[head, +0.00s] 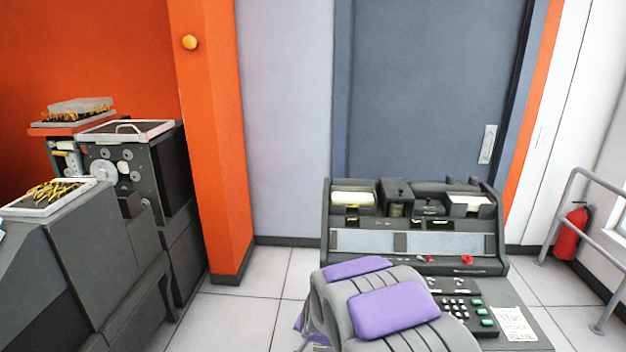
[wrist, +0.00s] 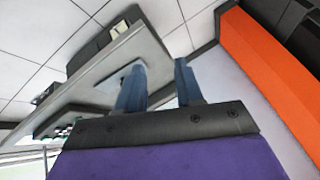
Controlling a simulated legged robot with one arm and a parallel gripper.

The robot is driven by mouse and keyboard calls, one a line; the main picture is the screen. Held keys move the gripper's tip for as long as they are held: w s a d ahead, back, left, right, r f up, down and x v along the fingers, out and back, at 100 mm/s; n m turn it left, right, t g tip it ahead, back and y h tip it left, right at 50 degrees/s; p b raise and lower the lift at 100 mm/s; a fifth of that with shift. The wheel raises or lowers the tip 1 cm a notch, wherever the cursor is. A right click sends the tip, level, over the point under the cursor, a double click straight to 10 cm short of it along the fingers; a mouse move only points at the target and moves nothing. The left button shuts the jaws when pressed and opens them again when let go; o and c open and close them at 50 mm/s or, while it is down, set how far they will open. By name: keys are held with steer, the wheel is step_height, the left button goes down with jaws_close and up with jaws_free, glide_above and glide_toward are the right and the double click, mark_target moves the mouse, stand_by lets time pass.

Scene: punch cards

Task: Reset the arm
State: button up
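My gripper (wrist: 160,64) shows in the wrist view. Its two blue fingers stand apart with a clear gap, and no object is between them. Its dark mount and purple body fill the bottom of that view. The gripper cannot be made out in the head view. The wrist view is tilted, and a grey desk-like unit (wrist: 90,92) shows beyond the fingers at the left; how far off it is cannot be told.
A dark console (head: 420,241) stands ahead, behind a grey ribbed, seat-like form (head: 405,285) with purple pads. Dark machines (head: 80,255) stand left, beside an orange pillar (head: 214,150). A red extinguisher (head: 570,236) and grey railing (head: 592,240) are right. Floor (head: 265,280) is clear left of the console.

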steer(key=s+d+r+n+g, duration=0.1)
steer(key=s+d+r, duration=0.3)
steer(key=s, duration=1)
steer(key=s+d+r+n+g+h, duration=0.1)
steer(key=s+d+r+g, duration=0.3)
steer(key=s, duration=0.9)
steer(key=s+d+r+n+g, duration=0.2)
steer(key=s+d+r, duration=0.4)
steer(key=s, duration=0.8)
steer(key=shift+s+d+r+n+g, duration=0.2)
steer(key=shift+s+r+n+g, duration=0.15)
steer(key=shift+g, duration=0.25)
steer(key=shift+w, duration=0.1)
